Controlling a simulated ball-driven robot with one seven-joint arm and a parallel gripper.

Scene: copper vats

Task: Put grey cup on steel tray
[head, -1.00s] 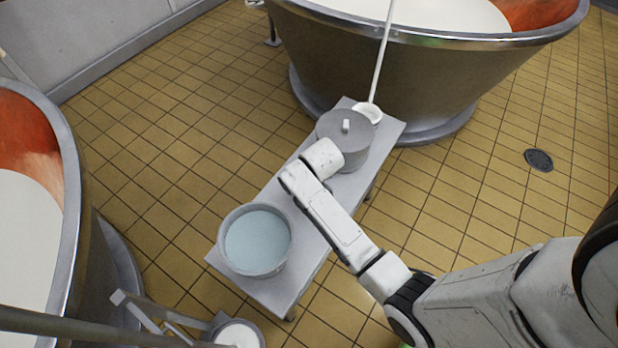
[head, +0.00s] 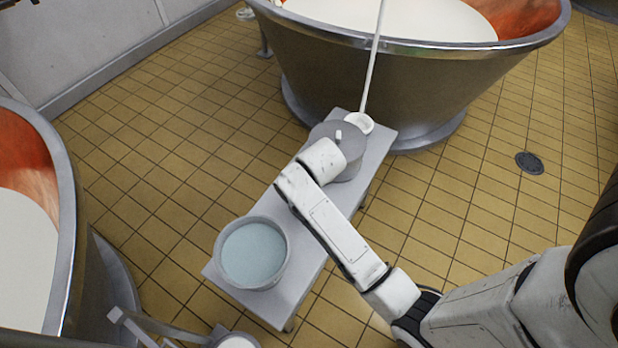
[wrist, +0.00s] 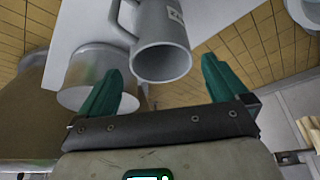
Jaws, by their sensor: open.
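The grey cup (wrist: 161,45) shows in the wrist view, with its round mouth facing the camera, its handle on the left and a small pale label on its side. My gripper (wrist: 161,76) is open, with one green finger to either side of the cup's mouth in the picture. The cup is ahead of the fingers, and I cannot tell whether it is between them. Nothing is held. In the head view my own arm hides the gripper and the cup.
A white ladle (head: 358,123) with a long pole stands behind. Large vats (head: 375,90) flank the bench. Tiled floor (head: 480,215) is open at right.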

